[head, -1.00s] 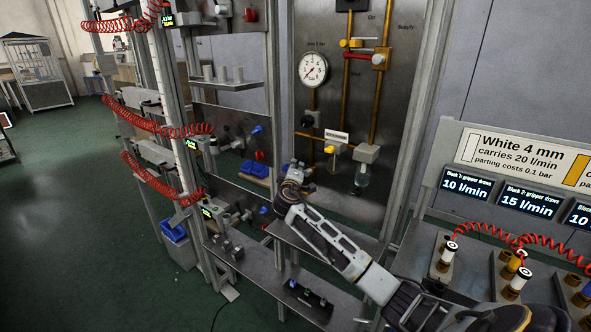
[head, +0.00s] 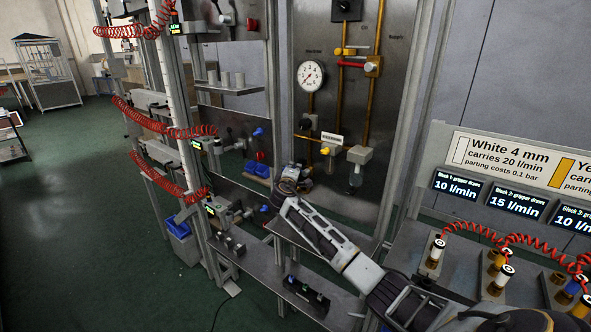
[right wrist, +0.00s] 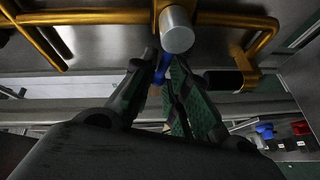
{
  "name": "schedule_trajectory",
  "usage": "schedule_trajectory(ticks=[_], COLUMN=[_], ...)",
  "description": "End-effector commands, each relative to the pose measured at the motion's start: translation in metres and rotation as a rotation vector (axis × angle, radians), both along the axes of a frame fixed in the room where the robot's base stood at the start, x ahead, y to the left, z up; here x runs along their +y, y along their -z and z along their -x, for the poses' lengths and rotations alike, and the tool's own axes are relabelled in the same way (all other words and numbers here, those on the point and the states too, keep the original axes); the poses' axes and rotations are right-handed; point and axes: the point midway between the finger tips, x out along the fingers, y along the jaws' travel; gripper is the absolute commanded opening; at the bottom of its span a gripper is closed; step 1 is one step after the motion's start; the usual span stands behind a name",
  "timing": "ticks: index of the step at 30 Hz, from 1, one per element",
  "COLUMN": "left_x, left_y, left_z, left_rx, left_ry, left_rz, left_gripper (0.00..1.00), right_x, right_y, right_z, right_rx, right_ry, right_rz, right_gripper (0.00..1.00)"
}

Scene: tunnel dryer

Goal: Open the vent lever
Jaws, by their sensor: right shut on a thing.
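My right arm reaches from the lower right to the foot of the metal panel (head: 385,115). My right gripper (head: 288,183) is seen from behind in the head view, and its fingertips are hidden there. In the right wrist view the fingers of the right gripper (right wrist: 160,80) are closed on a small blue lever (right wrist: 162,68). The blue lever is just below the round end of a grey fitting (right wrist: 177,32). In the head view the blue lever is hidden behind the gripper. My left gripper is out of view.
The panel carries brass pipes, a white gauge (head: 311,76), a red handle (head: 351,64), a yellow knob (head: 325,151) and a grey unit with a bowl (head: 358,165). Coiled red hoses (head: 150,118) hang at left. A shelf (head: 262,270) runs below my arm.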

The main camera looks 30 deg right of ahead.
Motion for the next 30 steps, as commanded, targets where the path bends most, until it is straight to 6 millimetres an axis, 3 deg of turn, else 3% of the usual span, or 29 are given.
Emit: schedule_trajectory(ticks=[21,30], left_x=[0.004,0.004], left_y=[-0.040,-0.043], left_z=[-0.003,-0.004], left_rx=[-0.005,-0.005], left_ry=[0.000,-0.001], left_rz=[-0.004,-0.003], left_gripper=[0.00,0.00], right_x=[0.000,0.000], right_y=[0.005,0.009], right_z=[-0.001,-0.001], right_rx=[0.169,0.197], right_ry=[0.002,0.001], right_rz=[0.068,0.080], right_gripper=[0.00,0.00])
